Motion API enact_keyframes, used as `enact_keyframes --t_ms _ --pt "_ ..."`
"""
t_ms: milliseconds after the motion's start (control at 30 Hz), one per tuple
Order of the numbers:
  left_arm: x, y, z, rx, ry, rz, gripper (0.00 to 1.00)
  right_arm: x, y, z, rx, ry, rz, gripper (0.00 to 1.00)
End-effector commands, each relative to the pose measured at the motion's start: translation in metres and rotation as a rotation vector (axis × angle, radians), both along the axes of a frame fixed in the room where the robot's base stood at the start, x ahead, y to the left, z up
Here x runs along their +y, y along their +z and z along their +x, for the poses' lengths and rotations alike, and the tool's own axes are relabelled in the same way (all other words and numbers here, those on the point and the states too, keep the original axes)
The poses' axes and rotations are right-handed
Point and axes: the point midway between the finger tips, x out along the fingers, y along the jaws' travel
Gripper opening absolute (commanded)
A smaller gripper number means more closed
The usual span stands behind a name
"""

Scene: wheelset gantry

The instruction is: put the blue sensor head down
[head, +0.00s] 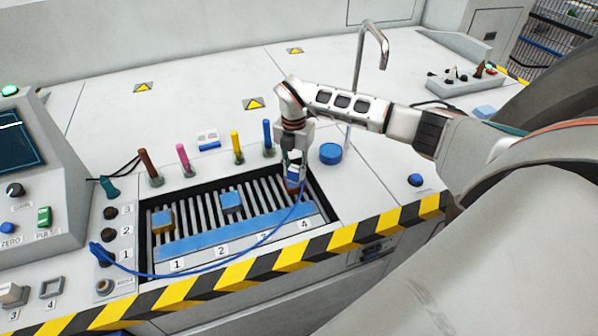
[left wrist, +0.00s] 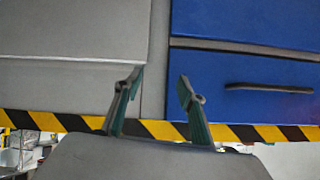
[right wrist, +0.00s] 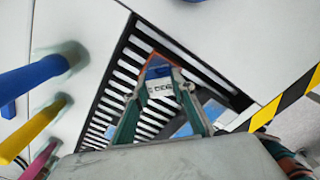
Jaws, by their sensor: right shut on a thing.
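My right gripper (head: 294,164) is shut on the blue sensor head (head: 293,174), low over the slatted bed (head: 262,187) near the label 4. A reddish-brown piece (head: 293,188) shows right under the head; I cannot tell whether the two touch. A blue cable (head: 262,237) runs from the head in an arc to a plug at the left panel. In the right wrist view, a pale lettered part (right wrist: 159,90) and a small blue face (right wrist: 158,72) show between the fingers. My left gripper (left wrist: 160,84) is open and empty before the cabinet front.
On the bed stand a yellow-and-blue block (head: 163,220) at 1 and a blue block (head: 231,202) at 2. Brown, pink, yellow (head: 236,147) and blue upright pegs line its back. A blue round knob (head: 330,153) and a bent metal pipe (head: 357,75) stand near my right arm.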

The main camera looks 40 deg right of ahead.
Motion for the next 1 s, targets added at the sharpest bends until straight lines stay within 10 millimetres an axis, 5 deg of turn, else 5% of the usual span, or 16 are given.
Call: enact_keyframes --t_ms 400,433,500,1000 --pt "0.000 0.005 0.003 -0.011 0.002 -0.004 0.40 0.002 -0.003 0.001 -0.001 0.001 0.000 0.01" --pt "0.000 0.005 0.003 -0.012 0.002 -0.004 0.40 0.001 -0.004 0.000 -0.001 0.001 0.001 0.27" --pt "0.000 0.006 0.003 -0.012 0.002 -0.004 0.40 0.001 -0.003 0.000 -0.001 0.001 0.001 0.41" --pt "0.000 0.011 0.002 -0.009 0.002 -0.003 0.40 -0.003 0.010 0.001 -0.004 -0.001 0.000 0.41"
